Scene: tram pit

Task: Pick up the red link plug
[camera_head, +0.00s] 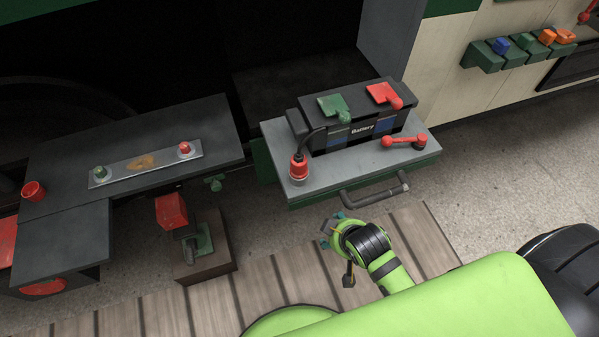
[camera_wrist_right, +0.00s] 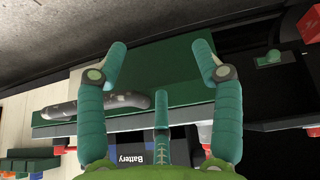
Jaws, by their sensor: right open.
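A red plug (camera_head: 299,167) with a black cable stands upright on the left front of the grey battery tray (camera_head: 330,178). The cable runs to the battery (camera_head: 362,128). A red bar with knobbed ends (camera_head: 404,142) lies on the tray's right side; I cannot tell from looks alone which piece is the link plug. My right gripper (camera_head: 333,228) is in front of the tray, below its handle, apart from both red pieces. The right wrist view shows its fingers (camera_wrist_right: 160,58) spread and empty, facing the green tray front (camera_wrist_right: 180,82). My left gripper is not in view.
A grey handle (camera_head: 375,192) sticks out from the tray front near my right gripper. A dark bench (camera_head: 75,150) with a metal plate is at left, above a box (camera_head: 207,262) with a red block. Wooden slats (camera_head: 150,312) cover the floor; green holders (camera_head: 483,57) hang back right.

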